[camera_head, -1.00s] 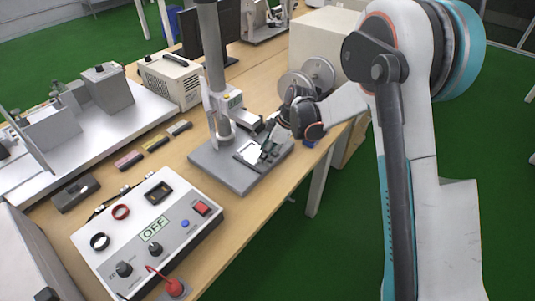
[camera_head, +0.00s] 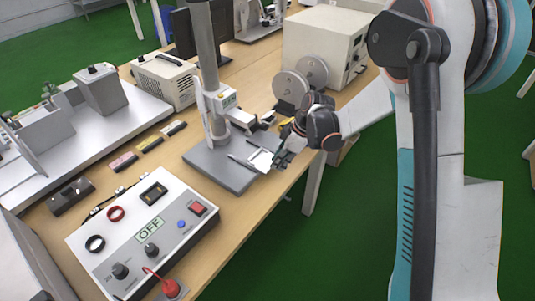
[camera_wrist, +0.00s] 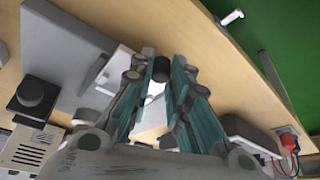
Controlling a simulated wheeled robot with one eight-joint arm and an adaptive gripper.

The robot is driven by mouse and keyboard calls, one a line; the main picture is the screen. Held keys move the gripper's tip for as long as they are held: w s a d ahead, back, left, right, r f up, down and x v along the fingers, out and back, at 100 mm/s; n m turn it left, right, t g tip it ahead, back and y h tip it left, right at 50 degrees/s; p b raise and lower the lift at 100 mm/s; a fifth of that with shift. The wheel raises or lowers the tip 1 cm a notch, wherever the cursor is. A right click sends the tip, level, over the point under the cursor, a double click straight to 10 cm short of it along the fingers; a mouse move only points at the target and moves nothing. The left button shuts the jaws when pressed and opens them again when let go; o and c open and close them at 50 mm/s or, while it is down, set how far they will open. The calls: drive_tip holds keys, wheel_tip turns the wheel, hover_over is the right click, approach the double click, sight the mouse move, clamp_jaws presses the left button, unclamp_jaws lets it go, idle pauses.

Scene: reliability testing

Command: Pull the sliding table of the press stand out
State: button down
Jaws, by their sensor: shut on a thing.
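The press stand (camera_head: 215,172) has a grey base plate and an upright grey column on the wooden bench. Its sliding table (camera_head: 262,160) is a small pale plate on the base's right side, between thin rails. My gripper (camera_head: 280,157) is at the table's outer edge, over the bench's front side. In the wrist view, my gripper (camera_wrist: 159,80) is shut on a small black knob (camera_wrist: 159,68) between its fingertips. The pale table shows partly there, beside and between the fingers. The knob is hidden in the head view.
A control box (camera_head: 145,235) reading OFF stands on the bench in front. Two grey discs (camera_head: 300,78) and a beige box (camera_head: 325,45) stand behind my gripper. Small coloured blocks (camera_head: 150,145) lie left of the stand. Open floor (camera_head: 285,240) lies past the bench edge.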

drive_tip(key=shift+s+d, duration=0.35)
drive_tip(key=shift+d, duration=0.1)
drive_tip(key=c, duration=1.5)
unclamp_jaws()
drive_tip(key=v, duration=1.2)
drive_tip(key=shift+r, duration=0.1)
